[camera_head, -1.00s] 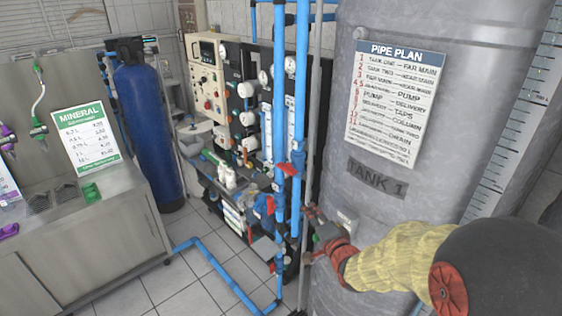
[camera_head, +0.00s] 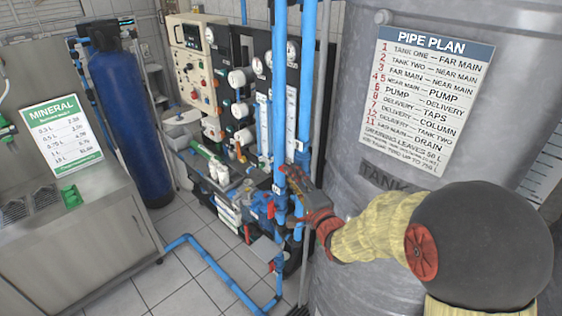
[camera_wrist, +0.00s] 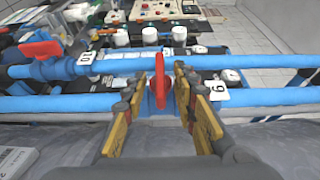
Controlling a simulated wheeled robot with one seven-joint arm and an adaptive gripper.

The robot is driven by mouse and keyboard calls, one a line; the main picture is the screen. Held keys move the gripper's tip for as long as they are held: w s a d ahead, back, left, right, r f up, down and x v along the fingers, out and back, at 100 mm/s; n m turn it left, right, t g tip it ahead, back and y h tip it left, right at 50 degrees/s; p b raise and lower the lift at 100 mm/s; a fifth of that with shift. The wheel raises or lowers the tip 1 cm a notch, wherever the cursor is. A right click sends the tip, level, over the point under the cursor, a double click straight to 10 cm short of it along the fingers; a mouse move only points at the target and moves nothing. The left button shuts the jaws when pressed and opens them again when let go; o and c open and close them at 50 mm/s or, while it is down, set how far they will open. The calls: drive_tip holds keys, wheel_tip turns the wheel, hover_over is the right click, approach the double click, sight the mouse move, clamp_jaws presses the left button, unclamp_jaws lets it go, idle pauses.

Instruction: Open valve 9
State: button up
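In the wrist view a red valve handle (camera_wrist: 158,82) stands crosswise on the nearer blue pipe (camera_wrist: 265,97). A white tag (camera_wrist: 218,91) beside it carries one digit, 9 or 6 by its look. My gripper (camera_wrist: 165,88) is open with its fingertips on either side of this handle. A gap shows at the right finger; I cannot tell whether the left one touches. In the head view my gripper (camera_head: 298,190) reaches the upright blue pipes (camera_head: 280,110) left of the grey tank, and hides the handle there.
Another red handle (camera_wrist: 40,49) lies along the farther pipe, near a tag reading 10 (camera_wrist: 86,58). The grey tank (camera_head: 350,150) with the pipe plan (camera_head: 427,98) stands close on the right. A gauge panel (camera_head: 190,65) is behind the pipes.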

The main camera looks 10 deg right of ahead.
sight(284, 165)
drive_tip(key=w, duration=0.3)
drive_tip(key=w+a, duration=0.1)
drive_tip(key=w, duration=0.3)
drive_tip(key=shift+w+a, duration=0.1)
drive_tip(key=shift+a, duration=0.1)
drive_tip(key=shift+c, duration=0.3)
clamp_jaws()
